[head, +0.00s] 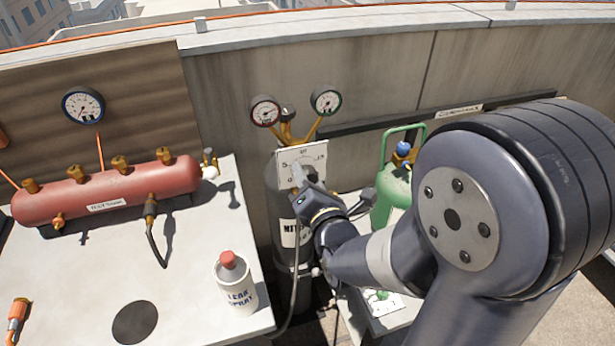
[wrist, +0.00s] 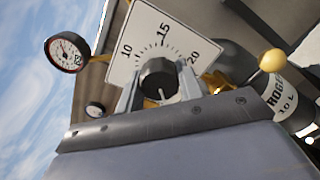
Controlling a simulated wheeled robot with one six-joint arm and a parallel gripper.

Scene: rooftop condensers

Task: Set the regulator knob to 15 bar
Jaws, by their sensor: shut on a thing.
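The black regulator knob (wrist: 158,76) stands in front of a white scale plate (wrist: 150,35) marked 10, 15 and 20 in the wrist view. My gripper (wrist: 160,88) is shut on the knob, one pale finger on each side. A short white mark shows on the knob's near face; I cannot tell which scale value it indicates. In the head view, the scale plate (head: 313,155) is on the regulator above the dark cylinder, and my gripper (head: 304,184) covers the knob there.
A red-rimmed gauge (head: 265,111) and a green-rimmed gauge (head: 326,100) sit above the plate. A red tank (head: 110,190) and a leak spray bottle (head: 236,285) are on the left table. A green cylinder (head: 391,193) stands right of my gripper.

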